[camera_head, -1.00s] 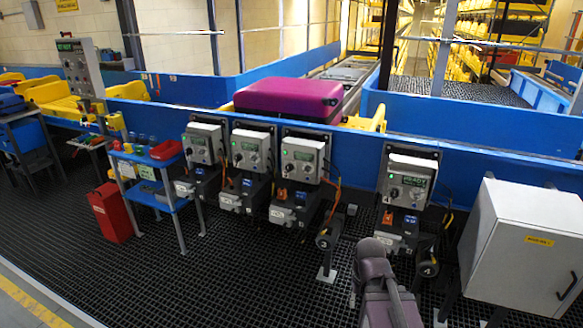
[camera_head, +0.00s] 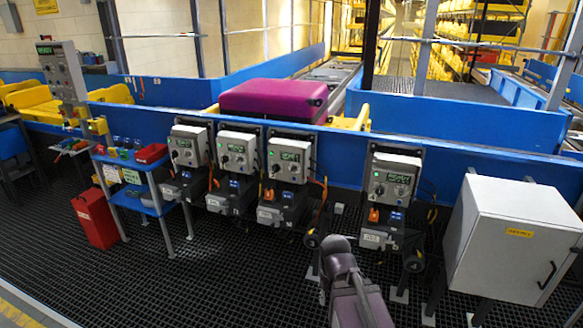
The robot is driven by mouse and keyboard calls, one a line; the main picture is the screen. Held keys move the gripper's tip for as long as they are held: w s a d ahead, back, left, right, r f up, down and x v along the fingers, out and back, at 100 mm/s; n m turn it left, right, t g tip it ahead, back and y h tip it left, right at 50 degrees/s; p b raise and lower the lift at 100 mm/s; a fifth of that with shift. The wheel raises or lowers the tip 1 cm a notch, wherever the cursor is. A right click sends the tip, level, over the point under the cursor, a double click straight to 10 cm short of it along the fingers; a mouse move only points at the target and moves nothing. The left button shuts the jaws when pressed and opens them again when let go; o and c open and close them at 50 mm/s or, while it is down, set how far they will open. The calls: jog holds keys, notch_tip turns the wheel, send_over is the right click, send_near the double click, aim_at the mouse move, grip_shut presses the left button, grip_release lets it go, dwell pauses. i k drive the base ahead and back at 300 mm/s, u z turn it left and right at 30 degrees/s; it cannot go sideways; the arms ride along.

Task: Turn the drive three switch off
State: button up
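Grey drive control boxes with small green displays and knobs hang along the blue conveyor side. A group of three has a left box (camera_head: 186,147), a middle box (camera_head: 237,152) and a right box (camera_head: 289,160). Another box (camera_head: 391,178) stands apart further right. Below each is a dark unit with an orange and a blue part; one such orange part (camera_head: 268,194) shows under the group's right box. The drive numbers and switch positions are too small to read. My arm (camera_head: 345,275) rises at the bottom, in front of these boxes and apart from them. My gripper is not visible.
A white cabinet (camera_head: 512,238) stands at right. A blue stand (camera_head: 135,199) with small bins and a red container (camera_head: 96,219) are at left. A purple suitcase (camera_head: 272,100) lies on the conveyor. Dark grating floor (camera_head: 200,285) is clear in front.

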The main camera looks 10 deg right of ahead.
aim_at(276, 168)
jog(key=k, duration=0.7)
jog(key=z, duration=0.4)
jog(key=i, duration=1.8)
jog(key=u, duration=0.2)
